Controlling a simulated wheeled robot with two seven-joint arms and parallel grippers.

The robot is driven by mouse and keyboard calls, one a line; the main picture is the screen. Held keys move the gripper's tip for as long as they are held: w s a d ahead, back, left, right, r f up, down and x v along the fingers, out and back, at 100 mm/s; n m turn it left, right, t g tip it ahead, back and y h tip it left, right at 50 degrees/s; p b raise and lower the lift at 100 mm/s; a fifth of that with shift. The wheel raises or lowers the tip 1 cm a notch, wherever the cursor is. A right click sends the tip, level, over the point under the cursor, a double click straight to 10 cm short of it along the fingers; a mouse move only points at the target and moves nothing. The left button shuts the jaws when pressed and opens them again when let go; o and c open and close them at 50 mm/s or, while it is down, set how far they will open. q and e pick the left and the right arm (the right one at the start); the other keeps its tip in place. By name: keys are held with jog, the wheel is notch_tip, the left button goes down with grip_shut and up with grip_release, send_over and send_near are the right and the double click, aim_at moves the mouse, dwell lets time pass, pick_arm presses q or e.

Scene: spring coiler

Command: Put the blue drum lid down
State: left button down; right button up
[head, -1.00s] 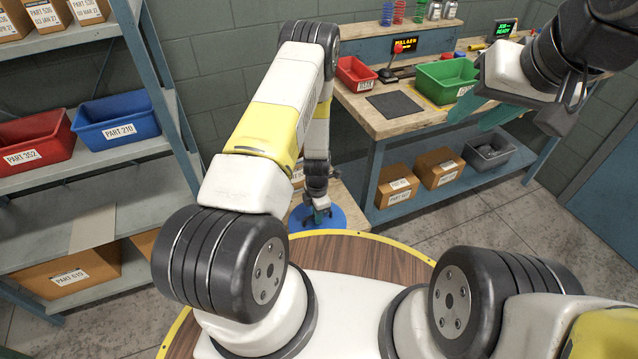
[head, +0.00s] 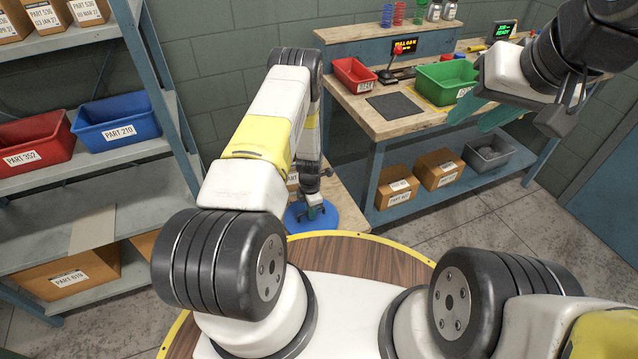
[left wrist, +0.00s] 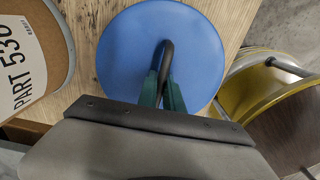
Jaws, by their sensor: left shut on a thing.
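The blue drum lid (left wrist: 195,50) is a flat round disc with a dark bent handle (left wrist: 166,60) at its middle. My left gripper (left wrist: 164,85) is shut on that handle. In the head view the lid (head: 328,219) shows below my left gripper (head: 312,208), over a light wooden surface (head: 348,190). The wooden surface (left wrist: 105,12) also shows behind the lid in the left wrist view. I cannot tell whether the lid touches it.
A cardboard drum labelled PART 530 (left wrist: 60,40) stands close to the lid's left in the left wrist view. A yellow-rimmed round part (left wrist: 262,95) is close on the right. A workbench (head: 400,128) with red and green bins stands behind; a shelf (head: 150,150) is at left.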

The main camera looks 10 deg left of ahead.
pick_arm(q)
jog(key=c, duration=1.5)
grip_release()
jog(key=s+d+r+m+t+h, duration=0.15)
jog(key=r+m, duration=0.45)
jog(key=r, duration=1.7)
jog(key=s+d+r+m+t+h, duration=0.15)
jog(key=r+m, duration=0.45)
jog(key=r, duration=1.7)
jog(key=s+r+m+t, duration=0.1)
jog(key=s+r+m, duration=0.5)
jog(key=s, duration=0.5)
jog(key=s+r+m+t, duration=0.2)
jog(key=s+r+m, duration=0.5)
jog(key=s+r, duration=0.2)
jog(key=shift+s+r+y, duration=0.3)
jog(key=shift+s+y, duration=0.1)
jog(key=shift+s, duration=0.65)
